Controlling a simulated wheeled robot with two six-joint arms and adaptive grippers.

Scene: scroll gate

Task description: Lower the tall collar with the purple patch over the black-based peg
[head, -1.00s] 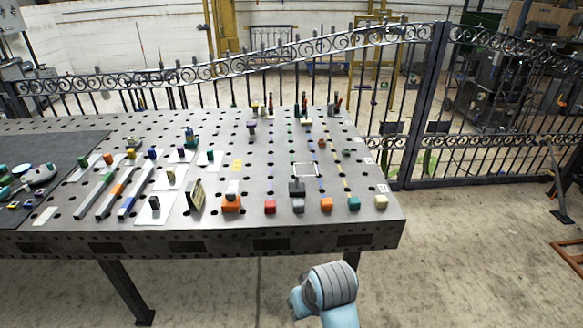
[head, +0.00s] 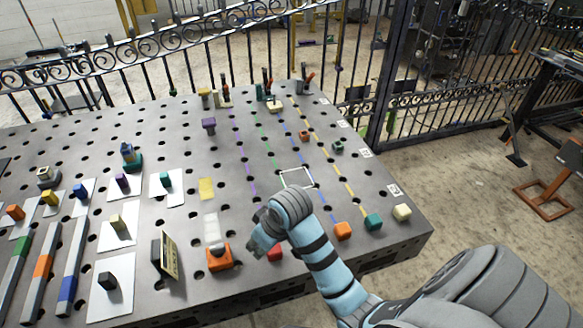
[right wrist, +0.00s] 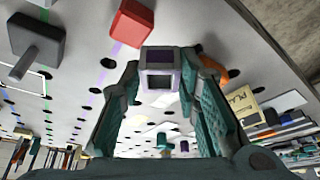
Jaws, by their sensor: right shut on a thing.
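In the right wrist view my right gripper (right wrist: 164,84) is shut on the pale square collar (right wrist: 178,57), which has a purple patch on its side. The collar's square opening faces the camera. The black-based peg (right wrist: 36,46), a dark block with a rod standing from it, is at the upper left of the wrist view, apart from the collar. In the head view my right arm hides the peg and collar; the fingers cannot be made out there. My left gripper is in neither current view.
A red block (right wrist: 132,22) lies near the peg. An orange base with a pale upright (head: 218,258) and a tilted sign (head: 169,258) stand to the left.

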